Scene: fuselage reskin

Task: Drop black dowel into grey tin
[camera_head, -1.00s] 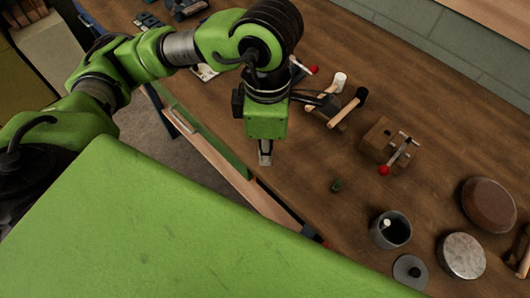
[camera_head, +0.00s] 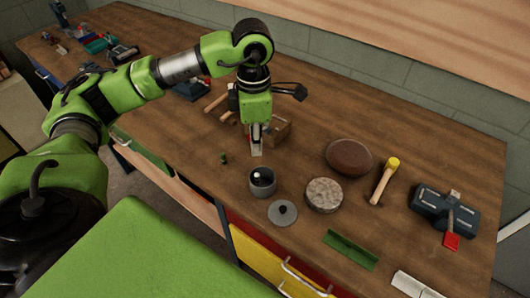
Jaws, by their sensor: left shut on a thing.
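The grey tin (camera_head: 262,187) stands open on the wooden bench, with a small pale-topped thing showing inside it. My left gripper (camera_head: 256,149) points down just behind and above the tin, apart from it. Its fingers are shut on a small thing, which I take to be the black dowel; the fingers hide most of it. No other black dowel shows clearly on the bench. My right gripper is out of view.
A grey lid with a dark knob (camera_head: 283,213) lies in front of the tin. A pale round block (camera_head: 324,195) and brown disc (camera_head: 349,157) are to its right. A small green piece (camera_head: 223,158) stands left. A wooden block (camera_head: 274,131) is behind the gripper.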

